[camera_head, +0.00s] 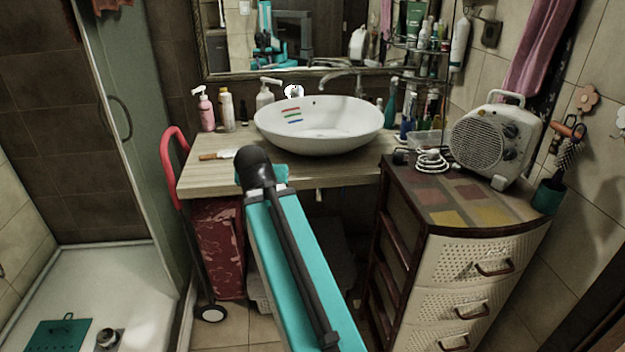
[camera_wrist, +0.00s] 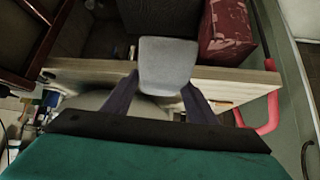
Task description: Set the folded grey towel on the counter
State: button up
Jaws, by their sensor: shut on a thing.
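The folded grey towel (camera_wrist: 168,62) is a light grey block in the wrist view. My gripper (camera_wrist: 163,82) is shut on it, with one dark finger on each side. The towel appears in front of the counter's edge in that view; I cannot tell its height above the counter. The wooden counter (camera_head: 207,178) is in the head view, with its front edge also in the wrist view (camera_wrist: 238,87). In the head view my arm hides the gripper and the towel.
A white basin (camera_head: 330,142) stands on the counter. Bottles (camera_head: 206,112) stand at the back left, and a wooden-handled brush (camera_head: 215,155) lies at the left front. A drawer unit (camera_head: 470,270) with a heater (camera_head: 490,145) is at right. A red suitcase (camera_head: 218,250) stands below.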

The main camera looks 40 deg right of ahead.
jog(key=w+a+f+n+t+y, duration=0.1)
jog(key=w+a+n+y, duration=0.2)
jog(key=a, duration=1)
jog(key=w+a+f+n+t+y, duration=0.1)
jog(key=w+a+n, duration=0.4)
jog(key=a, duration=0.9)
jog(key=shift+w+f+y, duration=0.65)
jog(key=shift+w+y, duration=0.25)
jog(key=shift+w, duration=0.25)
jog(key=shift+s+a, duration=0.1)
